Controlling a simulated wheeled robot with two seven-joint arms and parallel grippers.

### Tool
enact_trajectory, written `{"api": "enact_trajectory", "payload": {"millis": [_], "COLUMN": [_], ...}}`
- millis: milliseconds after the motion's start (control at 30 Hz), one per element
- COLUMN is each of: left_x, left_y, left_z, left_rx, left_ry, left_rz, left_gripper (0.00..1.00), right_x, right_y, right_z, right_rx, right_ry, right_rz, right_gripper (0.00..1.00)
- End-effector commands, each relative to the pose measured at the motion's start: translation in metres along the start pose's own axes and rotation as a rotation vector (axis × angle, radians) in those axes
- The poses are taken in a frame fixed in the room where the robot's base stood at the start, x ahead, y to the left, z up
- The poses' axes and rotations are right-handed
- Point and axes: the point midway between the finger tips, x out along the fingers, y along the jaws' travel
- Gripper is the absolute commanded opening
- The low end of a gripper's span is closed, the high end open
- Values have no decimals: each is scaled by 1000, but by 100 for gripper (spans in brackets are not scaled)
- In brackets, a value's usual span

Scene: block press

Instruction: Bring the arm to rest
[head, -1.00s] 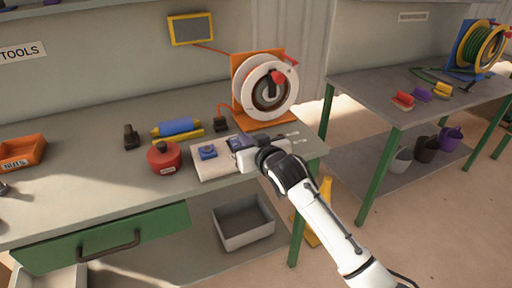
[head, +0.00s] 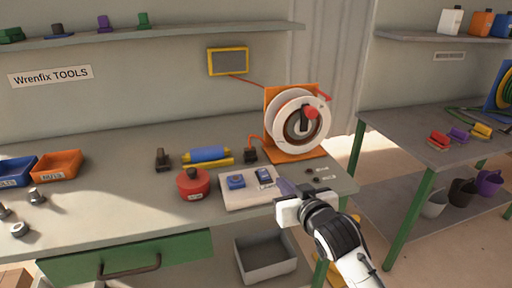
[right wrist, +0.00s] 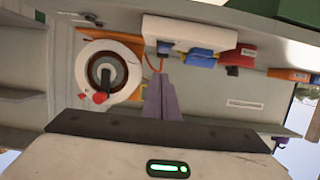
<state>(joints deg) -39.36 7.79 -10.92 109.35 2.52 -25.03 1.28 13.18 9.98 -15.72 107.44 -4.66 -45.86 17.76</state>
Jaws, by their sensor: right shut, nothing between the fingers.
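My right gripper (head: 284,184) is at the front edge of the grey workbench in the head view, beside the right end of a white board (head: 250,200). Its slim purple-grey fingers are together with nothing between them. They also show shut in the right wrist view (right wrist: 158,88). The gripper's fingers and hand cover part of the board's right end in the head view. My left gripper is out of view.
An orange-framed reel (head: 298,127) stands behind the board. A red round container (head: 193,184) and a blue roller (head: 207,154) are left of it. A grey bin (head: 265,258) sits below. The floor between the benches is fairly open.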

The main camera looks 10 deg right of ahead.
Motion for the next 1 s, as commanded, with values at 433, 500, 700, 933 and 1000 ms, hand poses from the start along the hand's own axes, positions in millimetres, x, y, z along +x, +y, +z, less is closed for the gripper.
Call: {"api": "enact_trajectory", "payload": {"millis": [433, 500, 700, 933, 1000], "left_x": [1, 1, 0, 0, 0], "left_y": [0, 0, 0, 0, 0], "left_z": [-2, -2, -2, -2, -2], "left_rx": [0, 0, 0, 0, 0], "left_ry": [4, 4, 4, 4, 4], "left_rz": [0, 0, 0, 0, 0], "left_gripper": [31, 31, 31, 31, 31], "right_x": [-91, -121, -196, -227, -227], "right_y": [-25, -29, -39, -42, -42], "right_z": [241, 281, 357, 381, 381], "right_rx": [4, 6, 12, 14, 14], "right_ry": [-296, -351, -467, -506, -506], "right_rz": [-83, -96, -119, -125, -126], "right_gripper": [0, 0, 0, 0, 0]}}
